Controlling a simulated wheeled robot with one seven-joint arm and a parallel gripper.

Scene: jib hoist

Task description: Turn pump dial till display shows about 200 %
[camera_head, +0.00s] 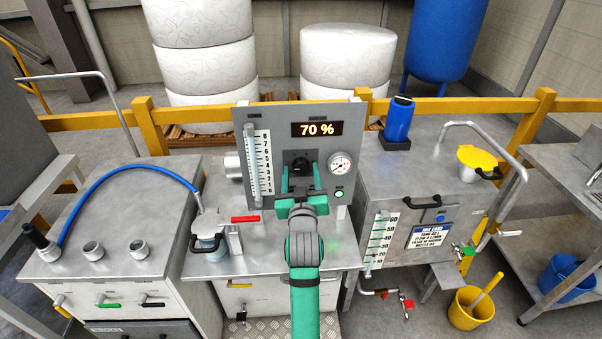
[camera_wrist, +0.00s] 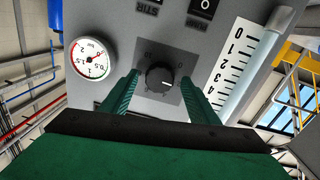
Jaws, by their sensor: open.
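The pump panel (camera_head: 280,118) is a grey upright plate on the middle bench. Its display (camera_head: 317,129) reads 70 % in the head view. The pump dial (camera_wrist: 160,80) is a black round knob with a white pointer mark, on a dark square plate (camera_wrist: 142,58) in the wrist view. My gripper (camera_wrist: 160,88) is open, with one green finger on each side of the dial. Gaps show between the fingers and the knob. In the head view my gripper (camera_head: 301,178) is in front of the panel and covers part of the dial area.
A pressure gauge (camera_head: 341,164) and a green lamp (camera_head: 339,194) are right of the dial. A scale tube (camera_head: 258,165) stands left of it. A red-handled lever (camera_head: 246,219) and a lidded pot (camera_head: 208,232) are on the bench at left.

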